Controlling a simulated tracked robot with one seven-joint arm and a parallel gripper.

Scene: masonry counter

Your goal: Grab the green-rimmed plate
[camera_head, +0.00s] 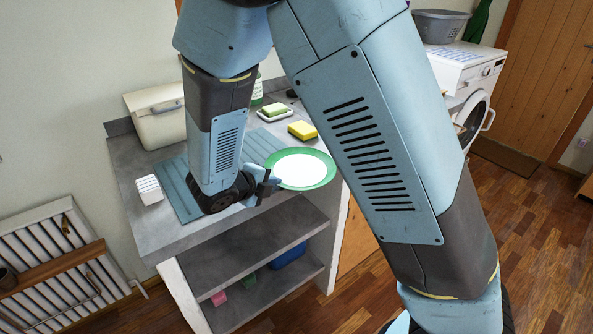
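The green-rimmed plate (300,169) has a white middle and lies roughly level at the front right part of the counter. I cannot tell whether it rests on the counter or is held slightly above it. My gripper (268,184) reaches down from the left and is at the plate's left rim. Its fingertips are small and partly hidden against the rim, so I cannot see whether they are closed on it.
The grey counter (155,226) carries a blue-grey ribbed mat (178,192), a white ribbed block (148,189), a cream bin (158,116), a yellow sponge (302,130) and a green soap dish (274,111). Open shelves (240,261) lie below. A washing machine (470,85) stands behind right.

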